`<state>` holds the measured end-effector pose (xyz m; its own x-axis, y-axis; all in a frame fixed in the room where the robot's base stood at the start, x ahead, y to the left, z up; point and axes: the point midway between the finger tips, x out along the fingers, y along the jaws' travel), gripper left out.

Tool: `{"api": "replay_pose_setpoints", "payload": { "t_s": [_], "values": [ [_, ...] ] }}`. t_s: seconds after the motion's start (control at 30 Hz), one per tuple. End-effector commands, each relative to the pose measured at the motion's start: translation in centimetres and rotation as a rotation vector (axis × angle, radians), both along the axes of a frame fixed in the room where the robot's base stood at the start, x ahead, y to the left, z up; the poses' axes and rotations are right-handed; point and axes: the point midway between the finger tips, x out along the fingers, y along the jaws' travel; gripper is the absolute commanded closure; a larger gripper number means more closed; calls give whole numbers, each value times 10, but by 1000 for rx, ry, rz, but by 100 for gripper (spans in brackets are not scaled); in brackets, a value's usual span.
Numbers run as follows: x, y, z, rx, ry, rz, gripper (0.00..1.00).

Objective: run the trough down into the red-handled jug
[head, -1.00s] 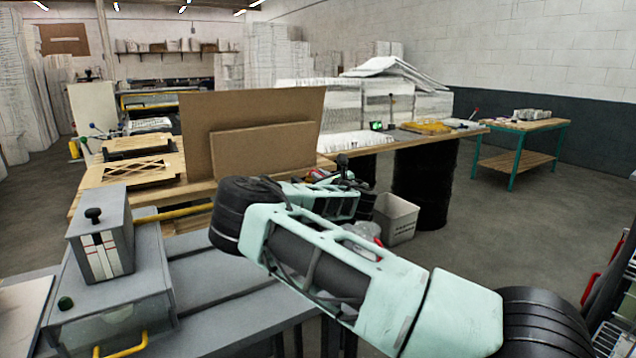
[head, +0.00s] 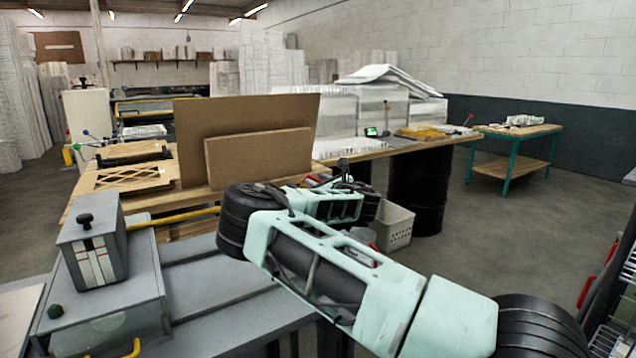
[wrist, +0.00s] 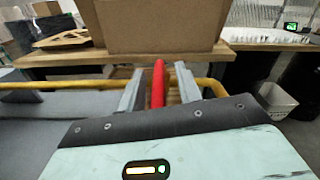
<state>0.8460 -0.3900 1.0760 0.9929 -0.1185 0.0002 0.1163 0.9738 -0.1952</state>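My gripper (wrist: 158,90) points toward the work table in the wrist view. Its two grey fingers stand apart on either side of an upright red bar (wrist: 158,80), with a narrow gap showing on each side. I cannot tell what the bar belongs to. In the head view, my arm hides most of a clear vessel with a red part, likely the red-handled jug (head: 363,236), low beside the white basket. I cannot pick out the trough with certainty; a grey bed with raised edges (head: 215,270) lies left of my arm.
A yellow bar (head: 170,217) crosses behind the fingers in the wrist view. Cardboard sheets (head: 258,158) stand on the wooden table. A white basket (head: 397,228) and a black drum (head: 418,190) are right of my arm. A grey box with a black knob (head: 92,240) is at left.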

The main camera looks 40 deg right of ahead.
Motion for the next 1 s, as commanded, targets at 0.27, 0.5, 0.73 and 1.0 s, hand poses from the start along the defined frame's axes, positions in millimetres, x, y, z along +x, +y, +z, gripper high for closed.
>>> {"api": "replay_pose_setpoints", "payload": {
  "t_s": [0.27, 0.5, 0.73, 1.0],
  "values": [
    [-14, 1, -2, 0, 1, -2, 66],
    [-65, 7, -3, 0, 0, -5, 66],
    [-119, 14, -3, -1, 1, -4, 66],
    [-163, 18, -1, 0, 0, -3, 66]
  ]
}}
